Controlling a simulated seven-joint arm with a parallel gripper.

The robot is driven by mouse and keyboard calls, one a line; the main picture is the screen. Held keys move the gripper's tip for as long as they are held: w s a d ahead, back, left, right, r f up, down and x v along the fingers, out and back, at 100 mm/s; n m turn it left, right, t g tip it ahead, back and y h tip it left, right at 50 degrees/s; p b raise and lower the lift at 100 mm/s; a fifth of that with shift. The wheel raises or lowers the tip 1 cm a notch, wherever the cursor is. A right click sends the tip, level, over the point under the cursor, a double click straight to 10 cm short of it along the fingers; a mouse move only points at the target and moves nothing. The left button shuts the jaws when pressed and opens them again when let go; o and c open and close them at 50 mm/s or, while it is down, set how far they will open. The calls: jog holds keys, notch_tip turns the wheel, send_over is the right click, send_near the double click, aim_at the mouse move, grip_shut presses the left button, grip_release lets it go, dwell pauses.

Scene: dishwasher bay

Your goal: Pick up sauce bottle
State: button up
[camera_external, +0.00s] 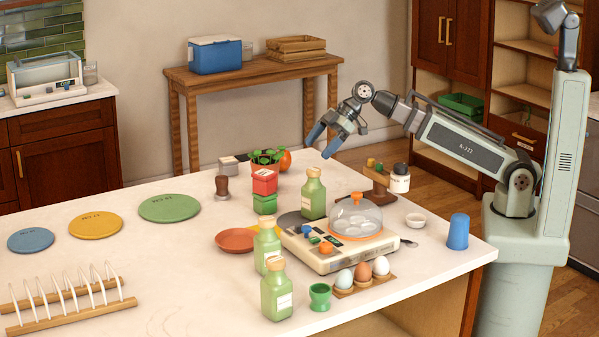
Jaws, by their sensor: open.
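Three green bottles with tan caps and pale labels stand upright on the white counter; I cannot tell which one is the sauce bottle. One bottle (313,196) is at the back of the cream appliance, left of its clear dome. A second bottle (267,248) stands at the appliance's front left. A third bottle (276,292) stands nearest the camera. My gripper (324,141) has blue fingertips, is open and empty, and hangs above the back of the counter. In the picture it is just above the back bottle and touches none of them.
The cream appliance (334,262) carries a clear dome (356,219). Close by are an egg holder (364,284), a green cup (320,296), a terracotta plate (237,240), red and green boxes (265,181) and a small dark-lidded jar (400,179).

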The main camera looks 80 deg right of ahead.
aim_at(313, 188)
jog(key=s+a+r+n+g+y, duration=0.2)
jog(key=s+a, duration=0.5)
jog(key=a, duration=0.1)
jog(key=shift+x, duration=6.9)
jog(key=shift+a+r, duration=0.1)
jog(key=c, duration=1.3)
jog(key=shift+c, duration=0.4)
jog(key=shift+r, duration=0.15)
